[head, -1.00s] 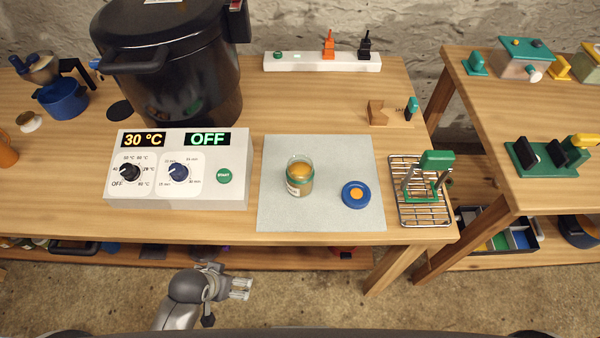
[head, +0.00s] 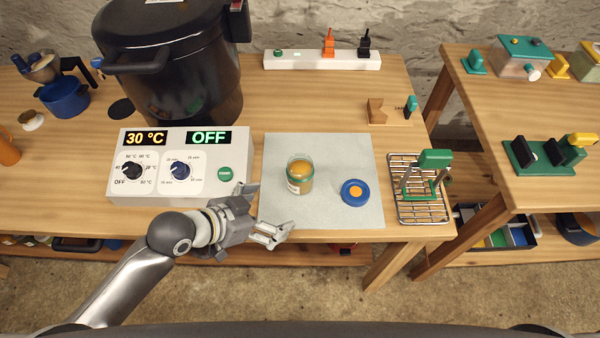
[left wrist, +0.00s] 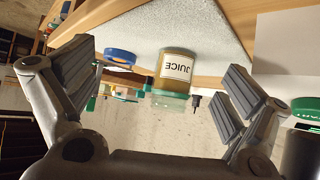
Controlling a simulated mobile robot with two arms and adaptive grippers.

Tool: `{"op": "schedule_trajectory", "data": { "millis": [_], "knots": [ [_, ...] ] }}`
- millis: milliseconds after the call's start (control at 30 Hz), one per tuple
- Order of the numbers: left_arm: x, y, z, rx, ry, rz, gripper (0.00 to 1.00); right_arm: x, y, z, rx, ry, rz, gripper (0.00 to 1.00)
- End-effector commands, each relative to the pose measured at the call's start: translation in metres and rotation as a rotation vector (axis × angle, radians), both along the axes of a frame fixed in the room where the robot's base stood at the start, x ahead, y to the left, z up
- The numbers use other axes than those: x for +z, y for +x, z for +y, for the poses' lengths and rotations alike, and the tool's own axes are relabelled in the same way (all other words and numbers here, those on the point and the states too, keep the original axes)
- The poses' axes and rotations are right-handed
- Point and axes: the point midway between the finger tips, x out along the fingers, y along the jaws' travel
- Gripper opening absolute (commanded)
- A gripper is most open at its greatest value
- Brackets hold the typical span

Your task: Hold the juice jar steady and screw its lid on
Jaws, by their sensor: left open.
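The juice jar (head: 300,177) stands upright and open-topped on a grey mat (head: 283,216), with orange-brown content. In the left wrist view the jar (left wrist: 174,74) appears upside down, its JUICE label facing the camera, between the fingers but farther off. The blue lid with an orange centre (head: 355,192) lies on the mat to the right of the jar; it also shows in the left wrist view (left wrist: 119,57). My left gripper (head: 268,212) is open and empty at the mat's front left edge, apart from the jar. My right gripper is not in view.
A white control box (head: 180,198) stands left of the mat, close to my left gripper. A wire rack (head: 424,213) with a green-handled tool (head: 436,160) is to the right. A large black pot (head: 175,70) stands behind the box. Bare tabletop lies behind the mat.

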Motion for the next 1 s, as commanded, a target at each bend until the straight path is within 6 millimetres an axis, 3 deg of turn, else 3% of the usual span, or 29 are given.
{"op": "schedule_trajectory", "data": {
  "millis": [300,567,767,1000],
  "knots": [
    [0.017,0.035,0.004,-0.104,-0.098,-0.102,0.98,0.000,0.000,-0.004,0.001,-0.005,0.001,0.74],
    [0.021,0.048,0.011,-0.104,-0.129,-0.125,0.98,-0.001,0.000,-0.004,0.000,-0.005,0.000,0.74],
    [0.013,0.057,0.000,-0.102,-0.134,-0.130,0.98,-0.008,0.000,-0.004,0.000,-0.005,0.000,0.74],
    [-0.005,0.074,-0.026,-0.102,-0.134,-0.128,0.98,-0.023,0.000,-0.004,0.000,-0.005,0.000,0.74]
  ]
}}
